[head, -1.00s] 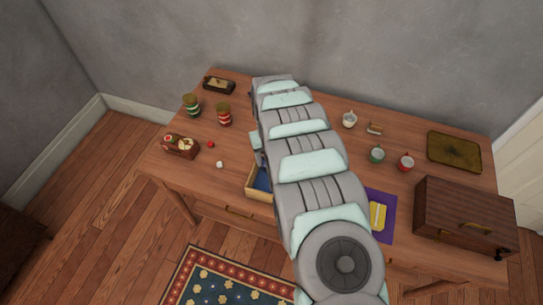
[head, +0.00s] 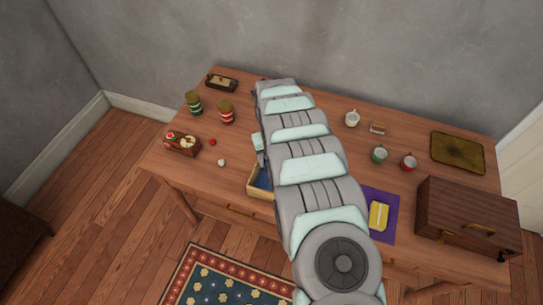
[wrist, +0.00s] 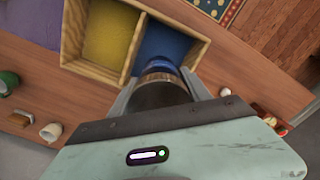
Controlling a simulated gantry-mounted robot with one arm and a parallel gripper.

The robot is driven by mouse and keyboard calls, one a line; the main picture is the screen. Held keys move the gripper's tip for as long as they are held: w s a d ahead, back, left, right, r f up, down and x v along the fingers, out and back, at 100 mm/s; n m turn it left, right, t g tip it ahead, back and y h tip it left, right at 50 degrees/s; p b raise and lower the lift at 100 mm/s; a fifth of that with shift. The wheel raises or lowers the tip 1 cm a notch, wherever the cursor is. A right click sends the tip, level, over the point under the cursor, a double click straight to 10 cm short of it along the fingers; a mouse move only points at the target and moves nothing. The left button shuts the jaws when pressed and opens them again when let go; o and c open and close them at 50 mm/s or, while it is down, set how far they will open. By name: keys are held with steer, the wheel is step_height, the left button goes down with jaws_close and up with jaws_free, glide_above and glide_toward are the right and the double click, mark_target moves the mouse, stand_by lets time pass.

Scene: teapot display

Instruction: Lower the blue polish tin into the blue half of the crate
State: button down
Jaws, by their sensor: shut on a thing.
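In the wrist view, my gripper (wrist: 158,86) is shut on the blue polish tin (wrist: 160,67), which shows a blue end, a gold rim and a dark side. The wooden crate (wrist: 101,72) has a yellow half on the left and a blue half (wrist: 172,42) on the right. The tin's blue end overlaps the near part of the blue half in this view. I cannot tell how high it is or whether it touches the crate. In the head view, the crate (head: 256,194) shows only partly; my arm hides the rest, the tin and the fingers.
A red-and-white box (head: 182,143), a red ball, a white ball (head: 221,162) and two striped canisters stand left of the crate. A purple mat (head: 385,230) with a yellow packet, several mugs, a tray (head: 457,153) and a wooden chest (head: 466,218) are to the right.

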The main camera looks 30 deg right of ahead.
steer(key=shift+f+b, duration=0.75)
steer(key=shift+f, duration=1.55)
steer(key=shift+f+b, duration=1.25)
steer(key=shift+f, duration=1.25)
steer(key=shift+c, duration=2.1)
jaws_free()
steer(key=shift+r, duration=0.1)
step_height(320, 180, up, 11)
steer(key=shift+f+p, duration=0.15)
steer(key=shift+p, duration=0.3)
